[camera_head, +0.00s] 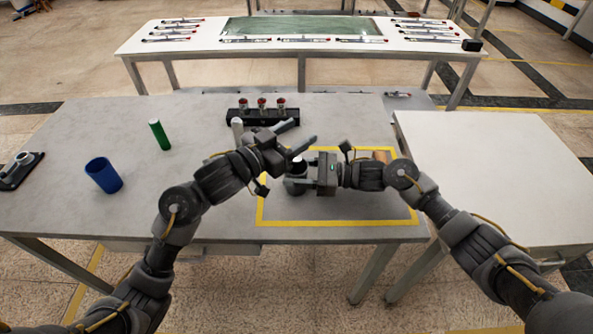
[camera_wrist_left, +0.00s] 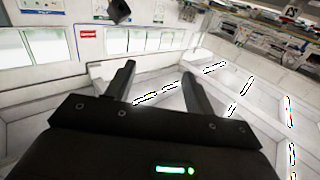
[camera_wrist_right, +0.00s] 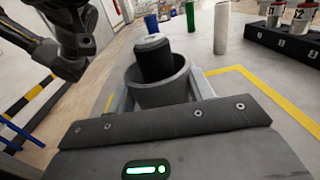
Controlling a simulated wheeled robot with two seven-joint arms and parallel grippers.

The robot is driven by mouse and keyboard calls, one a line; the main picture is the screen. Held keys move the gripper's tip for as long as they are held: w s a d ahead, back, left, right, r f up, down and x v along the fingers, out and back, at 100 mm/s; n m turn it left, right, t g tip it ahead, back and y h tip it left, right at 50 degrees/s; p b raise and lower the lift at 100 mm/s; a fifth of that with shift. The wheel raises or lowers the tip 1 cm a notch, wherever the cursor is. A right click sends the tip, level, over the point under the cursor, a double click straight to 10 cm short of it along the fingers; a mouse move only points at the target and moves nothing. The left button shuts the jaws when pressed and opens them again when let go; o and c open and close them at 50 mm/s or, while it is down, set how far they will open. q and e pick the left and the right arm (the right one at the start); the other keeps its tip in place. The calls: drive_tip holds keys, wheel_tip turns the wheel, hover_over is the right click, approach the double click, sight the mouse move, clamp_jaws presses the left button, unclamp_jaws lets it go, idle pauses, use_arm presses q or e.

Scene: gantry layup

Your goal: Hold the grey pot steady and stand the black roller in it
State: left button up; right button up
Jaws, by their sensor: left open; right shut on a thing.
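The grey pot (camera_wrist_right: 160,91) stands on the table inside the yellow outline, and my right gripper (camera_head: 300,174) is shut on it, one finger on each side. The black roller (camera_wrist_right: 154,59) is in the pot with its upper part above the rim; its lower end is hidden inside. In the head view only a little of the pot (camera_head: 296,187) shows beside my right gripper. My left gripper (camera_head: 304,133) is open and empty, raised above the table and apart from the roller. Its two spread fingers also show in the left wrist view (camera_wrist_left: 158,85) with nothing between them.
A blue cup (camera_head: 104,175), a green cylinder (camera_head: 159,134) and a pale cylinder (camera_head: 237,128) stand to the left. A black rack (camera_head: 262,116) with 3 small cans is behind. The yellow-outlined area (camera_head: 340,222) has bare room in front. A white table (camera_head: 490,170) adjoins at right.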

use_arm(q)
drive_tip(key=v, duration=1.1)
drive_tip(key=shift+s+a, duration=0.25)
drive_tip(key=shift+s, duration=0.05)
use_arm(e)
drive_tip(key=o, duration=1)
drive_tip(key=shift+o, duration=0.2)
drive_tip(key=d, duration=0.7)
drive_tip(key=shift+s+d, duration=0.2)
drive_tip(key=shift+s, duration=0.1)
